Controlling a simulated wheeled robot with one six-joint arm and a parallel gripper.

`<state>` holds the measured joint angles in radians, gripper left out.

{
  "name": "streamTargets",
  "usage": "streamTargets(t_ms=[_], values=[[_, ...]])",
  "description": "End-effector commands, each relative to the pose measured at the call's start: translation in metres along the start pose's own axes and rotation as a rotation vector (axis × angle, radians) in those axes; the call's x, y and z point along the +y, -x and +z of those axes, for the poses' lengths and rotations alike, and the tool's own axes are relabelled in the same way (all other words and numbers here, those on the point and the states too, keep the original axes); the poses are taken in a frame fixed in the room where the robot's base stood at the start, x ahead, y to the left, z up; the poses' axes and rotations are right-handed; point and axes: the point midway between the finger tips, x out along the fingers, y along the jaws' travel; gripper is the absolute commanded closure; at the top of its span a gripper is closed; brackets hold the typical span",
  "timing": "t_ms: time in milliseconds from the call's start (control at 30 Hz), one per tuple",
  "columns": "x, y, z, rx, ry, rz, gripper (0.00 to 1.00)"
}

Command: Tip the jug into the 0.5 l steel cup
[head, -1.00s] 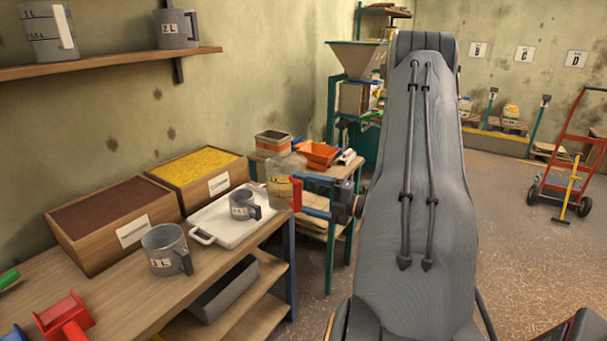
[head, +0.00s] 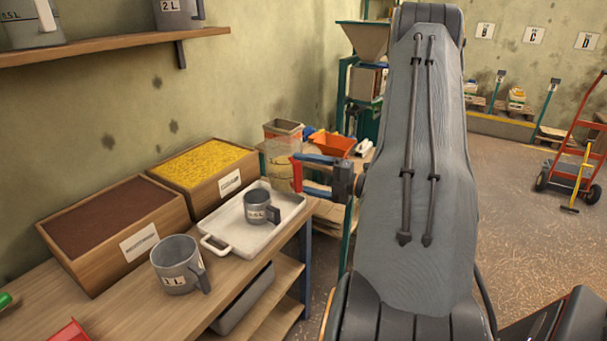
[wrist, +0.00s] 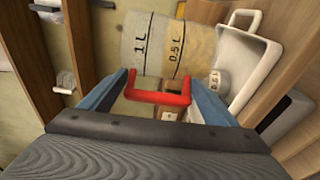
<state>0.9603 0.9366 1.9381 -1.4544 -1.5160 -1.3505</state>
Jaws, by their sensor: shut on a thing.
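The clear jug (head: 278,168) has a red handle and yellowish contents in its lower part. My gripper (head: 302,175), with blue fingers, is shut on that handle. The wrist view shows the jug (wrist: 160,45) with 1 L and 0.5 L marks, and the red handle between my gripper's fingers (wrist: 158,92). The small grey steel cup (head: 262,208) stands upright on the white tray; its label is too small to read surely. The jug is beyond the cup and higher in the head view, apart from it. The cup partly shows beside the jug in the wrist view (wrist: 218,83).
The white tray (head: 222,246) lies on the wooden bench. A larger 1 L steel cup (head: 172,280) stands nearer. Wooden boxes of brown (head: 88,270) and yellow material (head: 180,198) stand along the wall. An orange container (head: 331,143) is on the stand behind the jug.

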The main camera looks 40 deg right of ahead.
Motion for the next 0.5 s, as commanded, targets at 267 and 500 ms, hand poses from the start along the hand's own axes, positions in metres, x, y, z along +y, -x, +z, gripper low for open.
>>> streamTargets(t_ms=[267, 500], values=[[0.0073, 0.0007, 0.0013, 0.001, 0.051, -0.036, 0.41], [0.0109, 0.0013, 0.0020, 0.002, 0.092, -0.071, 0.41]])
